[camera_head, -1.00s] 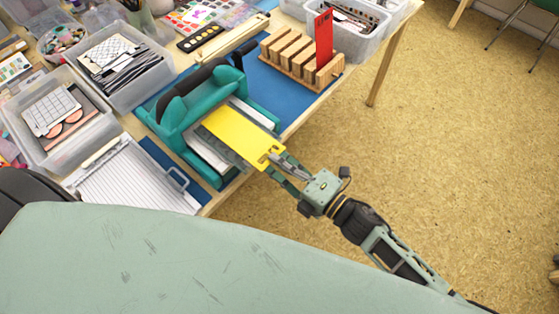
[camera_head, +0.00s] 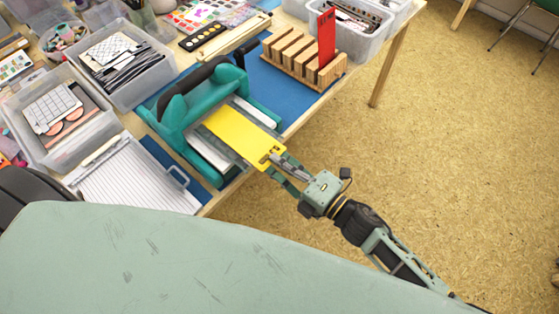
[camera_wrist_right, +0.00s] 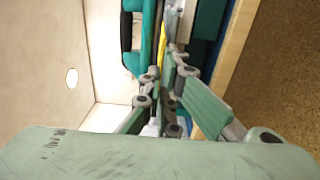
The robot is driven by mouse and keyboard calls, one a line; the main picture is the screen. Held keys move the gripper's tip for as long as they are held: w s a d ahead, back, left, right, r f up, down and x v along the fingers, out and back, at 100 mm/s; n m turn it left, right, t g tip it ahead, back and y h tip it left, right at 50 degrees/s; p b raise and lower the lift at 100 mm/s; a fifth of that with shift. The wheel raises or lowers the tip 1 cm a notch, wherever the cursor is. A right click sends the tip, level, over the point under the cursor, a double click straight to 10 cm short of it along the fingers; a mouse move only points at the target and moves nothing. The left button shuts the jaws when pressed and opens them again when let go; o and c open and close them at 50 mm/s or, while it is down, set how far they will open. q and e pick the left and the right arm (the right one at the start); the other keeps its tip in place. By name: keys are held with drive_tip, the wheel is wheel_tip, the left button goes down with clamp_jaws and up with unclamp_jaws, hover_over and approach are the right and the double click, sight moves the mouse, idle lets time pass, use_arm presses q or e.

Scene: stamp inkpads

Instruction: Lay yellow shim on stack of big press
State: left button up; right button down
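The yellow shim (camera_head: 242,136) is a flat plate at the front of the big teal press (camera_head: 204,104). It lies over the press's grey and white stack (camera_head: 207,153); I cannot tell whether it touches it. My right gripper (camera_head: 277,160) is shut on the shim's near right end. In the right wrist view the shim shows edge-on as a thin yellow strip (camera_wrist_right: 162,46), with the fingers (camera_wrist_right: 168,62) closed around it. The press's black handle (camera_head: 196,76) is at the back. My left gripper is not in view.
The table's edge runs under my right arm, with open floor to the right.

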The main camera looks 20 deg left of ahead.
drive_tip(key=shift+f+b, duration=0.35)
idle(0.5)
drive_tip(key=c, duration=1.9)
unclamp_jaws()
drive_tip(key=shift+o, duration=0.2)
drive_tip(key=shift+d, duration=0.1)
drive_tip(key=p+v, duration=0.1)
drive_tip(key=v, duration=0.3)
drive_tip(key=shift+s+d, duration=0.15)
drive_tip(key=shift+d, duration=0.2)
